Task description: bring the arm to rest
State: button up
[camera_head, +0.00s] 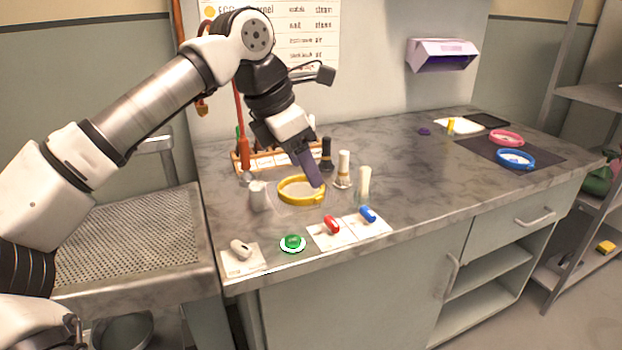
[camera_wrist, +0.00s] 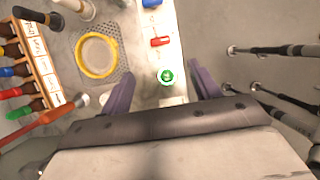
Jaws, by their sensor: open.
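My arm (camera_head: 140,105) reaches from the left over the grey marbled counter (camera_head: 400,170). My gripper (camera_head: 314,180) points down, with its purple fingers above or near the yellow ring (camera_head: 302,202) in the head view; the exact gap is unclear. In the wrist view my gripper (camera_wrist: 164,76) has its two purple fingers spread wide with nothing held between them. The green round piece (camera_wrist: 167,77) shows between the fingertips there, lower down on the counter. The yellow ring also shows in the wrist view (camera_wrist: 76,55), lying flat left of the fingers.
A wooden rack (camera_head: 240,163) with coloured handles stands behind my gripper. Upright bottles (camera_head: 344,170) and a white cup (camera_head: 258,196) stand close by. Red (camera_head: 332,225) and blue (camera_head: 367,214) pieces lie on white cards in front. The right-middle counter is mostly clear.

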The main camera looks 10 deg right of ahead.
jog(key=shift+a+r, duration=0.15)
jog(key=shift+r, duration=0.1)
